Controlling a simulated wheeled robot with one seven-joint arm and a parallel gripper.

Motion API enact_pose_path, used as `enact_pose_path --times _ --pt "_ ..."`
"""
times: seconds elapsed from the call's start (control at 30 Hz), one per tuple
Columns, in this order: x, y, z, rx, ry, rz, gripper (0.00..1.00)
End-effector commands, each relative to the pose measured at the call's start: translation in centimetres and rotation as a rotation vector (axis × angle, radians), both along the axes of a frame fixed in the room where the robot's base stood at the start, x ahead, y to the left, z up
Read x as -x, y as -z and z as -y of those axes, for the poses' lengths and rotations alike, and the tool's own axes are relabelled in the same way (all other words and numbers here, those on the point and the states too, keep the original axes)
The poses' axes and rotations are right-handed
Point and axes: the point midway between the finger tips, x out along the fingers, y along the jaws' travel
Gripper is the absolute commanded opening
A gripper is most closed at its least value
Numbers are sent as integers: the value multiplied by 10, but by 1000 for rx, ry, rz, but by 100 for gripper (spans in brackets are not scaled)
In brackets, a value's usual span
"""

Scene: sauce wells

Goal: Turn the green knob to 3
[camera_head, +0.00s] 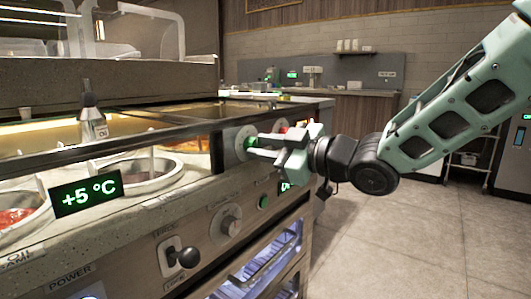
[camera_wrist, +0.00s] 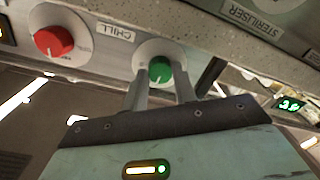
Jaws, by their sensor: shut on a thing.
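The green knob (camera_wrist: 160,69) sits on a round pale dial plate (camera_wrist: 148,50) on the counter front, near the label CHILL (camera_wrist: 116,31) in the wrist view. My gripper (camera_wrist: 159,84) has its two fingers on either side of the knob, shut on it. In the head view my gripper (camera_head: 250,146) reaches in from the right, and a bit of the green knob (camera_head: 249,142) shows at its fingertips. The dial's numbers and the knob's pointer are too small or hidden to read.
A red knob (camera_wrist: 54,41) sits beside the green one. A green-lit display (camera_wrist: 290,104) is at the right. In the head view, a grey knob (camera_head: 231,225), a black lever (camera_head: 183,257) and a drawer handle (camera_head: 262,260) stick out below. The floor (camera_head: 400,240) at right is clear.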

Motion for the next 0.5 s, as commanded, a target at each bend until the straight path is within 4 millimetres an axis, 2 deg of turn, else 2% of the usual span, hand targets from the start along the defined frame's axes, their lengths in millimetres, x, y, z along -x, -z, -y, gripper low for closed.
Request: enact_pose_path --times 0.5 --pt "0 1 0 25 0 26 5"
